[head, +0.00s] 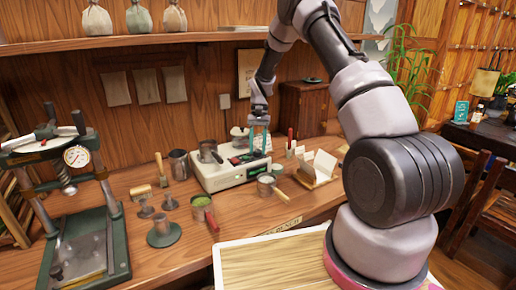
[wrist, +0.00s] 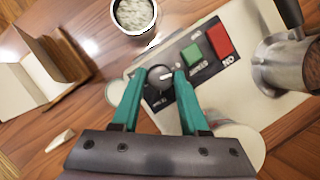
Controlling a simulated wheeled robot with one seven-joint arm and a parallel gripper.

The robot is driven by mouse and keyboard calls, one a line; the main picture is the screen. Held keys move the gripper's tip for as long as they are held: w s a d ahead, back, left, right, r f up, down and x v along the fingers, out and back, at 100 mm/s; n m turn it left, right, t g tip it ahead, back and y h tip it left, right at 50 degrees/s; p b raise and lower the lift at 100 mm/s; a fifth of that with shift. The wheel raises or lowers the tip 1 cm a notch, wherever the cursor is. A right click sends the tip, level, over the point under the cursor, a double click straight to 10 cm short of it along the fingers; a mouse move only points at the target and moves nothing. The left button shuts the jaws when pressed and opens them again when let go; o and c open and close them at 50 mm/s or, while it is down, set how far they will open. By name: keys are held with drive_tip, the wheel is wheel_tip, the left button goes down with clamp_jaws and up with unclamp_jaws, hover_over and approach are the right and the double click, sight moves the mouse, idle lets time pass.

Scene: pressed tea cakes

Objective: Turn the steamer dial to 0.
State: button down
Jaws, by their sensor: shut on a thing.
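The steamer (head: 222,180) is a pale box on the wooden counter, with a dark control panel that holds a green button (wrist: 192,52), a red button (wrist: 220,38) and labels. Its round black dial (wrist: 158,75) with a pale pointer mark sits at the panel's end in the wrist view. The dial's scale is too small to read. My gripper (head: 260,135) is at the steamer's front in the head view. In the wrist view my gripper (wrist: 159,84) has its teal fingers on either side of the dial, shut on it.
A metal pot (wrist: 283,65) stands on the steamer. A cup of pale grains (wrist: 135,14) and a card holder (wrist: 58,50) are near the gripper. A green-filled tin (head: 201,203), a metal canister (head: 179,163) and a press (head: 120,235) stand to the left. A pale tray (head: 262,258) lies in front.

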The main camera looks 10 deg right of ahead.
drive_tip(key=shift+a+n+h, duration=0.1)
drive_tip(key=shift+n+h, duration=0.5)
drive_tip(key=shift+n, duration=0.9)
drive_tip(key=c, duration=0.7)
unclamp_jaws()
drive_tip(key=v, duration=1)
drive_tip(key=shift+w+r, duration=0.3)
drive_tip(key=shift+r, duration=0.05)
